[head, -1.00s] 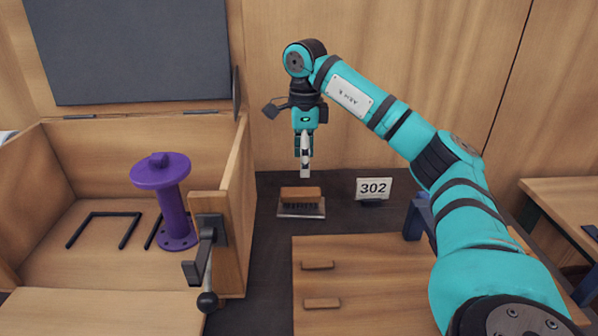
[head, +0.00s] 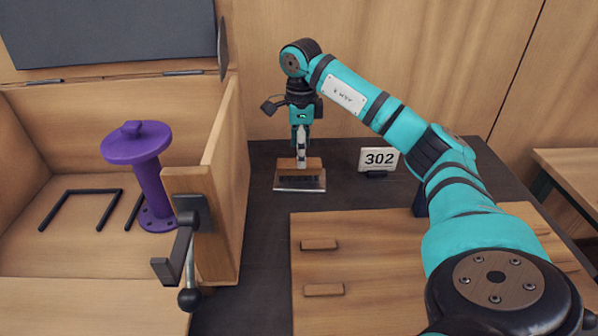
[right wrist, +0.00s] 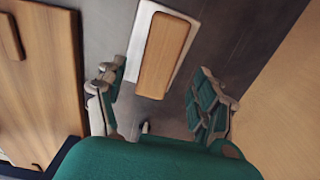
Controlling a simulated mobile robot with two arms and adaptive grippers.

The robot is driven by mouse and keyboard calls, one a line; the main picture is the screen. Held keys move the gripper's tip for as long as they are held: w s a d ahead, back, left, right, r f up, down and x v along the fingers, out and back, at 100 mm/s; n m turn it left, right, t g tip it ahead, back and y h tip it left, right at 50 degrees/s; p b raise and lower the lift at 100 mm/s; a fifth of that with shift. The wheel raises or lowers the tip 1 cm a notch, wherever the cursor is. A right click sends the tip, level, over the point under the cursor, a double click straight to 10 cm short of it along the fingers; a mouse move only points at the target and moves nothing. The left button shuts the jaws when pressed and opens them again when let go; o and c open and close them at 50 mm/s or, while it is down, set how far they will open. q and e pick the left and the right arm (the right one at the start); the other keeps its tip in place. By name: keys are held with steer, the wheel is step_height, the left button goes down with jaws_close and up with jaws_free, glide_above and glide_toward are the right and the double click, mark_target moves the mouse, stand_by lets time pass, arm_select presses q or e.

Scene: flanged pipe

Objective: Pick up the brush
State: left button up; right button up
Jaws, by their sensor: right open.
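The brush (head: 313,166) has a wooden back and dark bristles that face down. It rests on a thin metal plate (head: 300,187) on the dark tabletop. In the right wrist view the brush's wooden back (right wrist: 165,54) lies ahead between the fingers, slightly towards the left one. My right gripper (head: 301,164) points down above the brush and covers part of it in the head view. In the right wrist view the right gripper (right wrist: 160,88) is open, with nothing between its fingers. I cannot tell how much height is left above the brush. My left gripper is not in view.
A wooden box (head: 228,190) with a latch and a purple flanged pipe (head: 150,185) inside stands on the left. A "302" sign (head: 378,160) stands right of the brush. A wooden board (head: 350,230) with small handles lies in front. A wooden wall is behind.

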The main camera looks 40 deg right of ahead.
steer(key=shift+a+f, duration=0.2)
steer(key=shift+f, duration=2.75)
steer(key=shift+c, duration=0.4)
steer(key=c, duration=1.3)
step_height(320, 180, up, 10)
steer(key=shift+r, duration=0.1)
